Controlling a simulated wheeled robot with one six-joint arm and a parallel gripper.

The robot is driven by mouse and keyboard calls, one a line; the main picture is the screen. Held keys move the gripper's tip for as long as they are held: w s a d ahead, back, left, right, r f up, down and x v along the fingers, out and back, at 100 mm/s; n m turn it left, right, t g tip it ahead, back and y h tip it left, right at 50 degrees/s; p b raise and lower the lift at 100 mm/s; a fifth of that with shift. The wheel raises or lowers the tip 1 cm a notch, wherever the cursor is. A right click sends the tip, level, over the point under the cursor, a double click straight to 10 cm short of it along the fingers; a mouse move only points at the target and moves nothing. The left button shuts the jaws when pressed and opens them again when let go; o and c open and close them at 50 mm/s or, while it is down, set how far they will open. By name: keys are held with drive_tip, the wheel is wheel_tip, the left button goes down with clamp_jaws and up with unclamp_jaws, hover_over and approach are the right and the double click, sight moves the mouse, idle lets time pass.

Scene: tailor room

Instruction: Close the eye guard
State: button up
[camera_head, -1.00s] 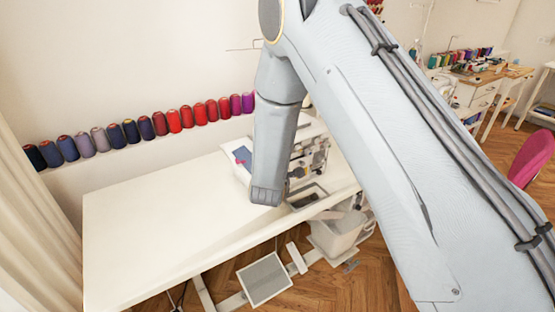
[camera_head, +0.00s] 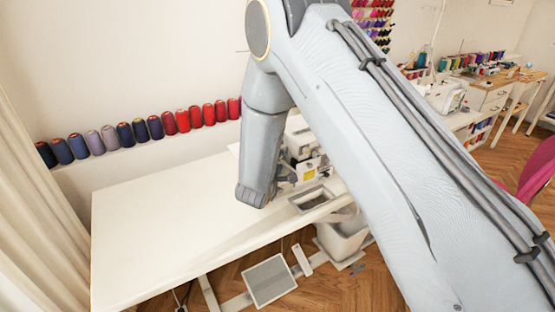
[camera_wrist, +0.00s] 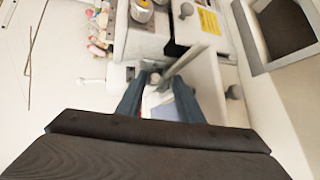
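The sewing machine (camera_head: 306,160) stands at the right part of the white table, partly hidden behind my arm. In the wrist view its white body (camera_wrist: 146,43) is close ahead. A thin greyish plate (camera_wrist: 183,63), which looks like the eye guard, sticks out at a tilt by my right fingertip. I cannot tell whether the finger touches it. My gripper (camera_wrist: 160,88) is open, its two bluish fingers apart, with a small pale round part visible between the tips. In the head view my gripper (camera_head: 285,174) is small and beside the machine's front.
The white table (camera_head: 150,225) is clear on its left. A framed opening (camera_head: 311,199) lies in the tabletop by the machine; its frame (camera_wrist: 258,68) also shows in the wrist view. Thread spools (camera_head: 138,131) line the wall. A bin (camera_head: 340,240) and pedal (camera_head: 269,280) are below.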

drive_tip(key=shift+w+r, duration=0.1)
drive_tip(key=shift+r, duration=0.15)
drive_tip(key=shift+b+v, duration=0.95)
drive_tip(key=shift+v, duration=2.95)
drive_tip(key=s+d+r+m+g+y, duration=0.1)
drive_tip(key=s+d+m+g+y, duration=0.2)
drive_tip(key=d+m+g, duration=0.35)
drive_tip(key=s+d+r+m+g, duration=0.1)
drive_tip(key=s+d+m+g, duration=0.2)
drive_tip(key=s+d, duration=0.6)
drive_tip(key=s+d+r+m+g+b, duration=0.1)
drive_tip(key=s+d+m+g, duration=0.2)
drive_tip(key=s+d+m, duration=0.4)
drive_tip(key=s+d, duration=0.2)
drive_tip(key=s, duration=0.5)
drive_tip(key=shift+d, duration=0.35)
drive_tip(key=shift+s+g, duration=0.1)
drive_tip(key=shift+g, duration=0.15)
